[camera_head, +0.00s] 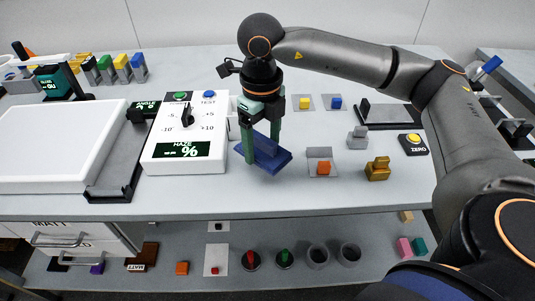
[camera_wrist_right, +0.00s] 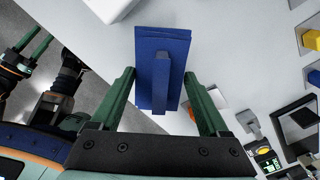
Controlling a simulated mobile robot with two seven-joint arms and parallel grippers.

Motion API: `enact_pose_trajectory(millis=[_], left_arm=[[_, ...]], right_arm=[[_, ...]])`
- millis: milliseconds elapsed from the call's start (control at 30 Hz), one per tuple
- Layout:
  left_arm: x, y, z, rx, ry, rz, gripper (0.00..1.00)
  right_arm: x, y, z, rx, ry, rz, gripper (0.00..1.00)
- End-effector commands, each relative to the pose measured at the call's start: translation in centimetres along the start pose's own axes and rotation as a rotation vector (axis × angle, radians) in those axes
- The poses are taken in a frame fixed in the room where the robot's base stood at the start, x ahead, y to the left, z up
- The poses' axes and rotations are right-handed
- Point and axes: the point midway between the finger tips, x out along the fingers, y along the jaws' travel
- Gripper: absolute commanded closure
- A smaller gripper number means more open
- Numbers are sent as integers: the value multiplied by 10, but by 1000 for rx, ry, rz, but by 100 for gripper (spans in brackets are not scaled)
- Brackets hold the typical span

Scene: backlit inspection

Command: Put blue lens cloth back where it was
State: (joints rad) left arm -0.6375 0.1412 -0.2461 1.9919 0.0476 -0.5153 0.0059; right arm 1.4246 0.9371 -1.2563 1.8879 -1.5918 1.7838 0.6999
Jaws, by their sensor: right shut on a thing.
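The blue lens cloth (camera_head: 272,156) looks like a flat blue slab with a raised rib. My right gripper (camera_head: 261,147) is shut on it and holds it tilted above the white table, just right of the haze meter. In the right wrist view the cloth (camera_wrist_right: 161,50) lies between the two green fingers of the right gripper (camera_wrist_right: 160,80), its rib facing the camera. In that view my left gripper (camera_wrist_right: 30,46) shows at the far left, its two green fingers apart and nothing between them. The left gripper is not in the head view.
The white haze meter (camera_head: 187,133) stands left of the cloth. Grey pads with a yellow block (camera_head: 304,103), a blue block (camera_head: 336,103) and an orange block (camera_head: 323,168) lie to the right, near a brass block (camera_head: 377,169). A lower shelf (camera_head: 130,288) runs below the table's front edge.

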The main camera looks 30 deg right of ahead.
Motion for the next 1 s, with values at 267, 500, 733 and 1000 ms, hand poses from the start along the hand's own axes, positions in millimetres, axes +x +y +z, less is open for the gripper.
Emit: enact_pose_trajectory(millis=[267,500,733,1000], left_arm=[[0,0,-10,3,19,2,50],[0,1,-9,3,18,3,50],[2,1,-6,3,13,3,50],[3,1,-4,3,8,4,50]], right_arm=[[28,-13,-3,0,3,0,73],[45,-12,-3,0,-1,0,73],[47,-12,-3,0,-1,0,73],[48,-12,-3,0,0,0,0]])
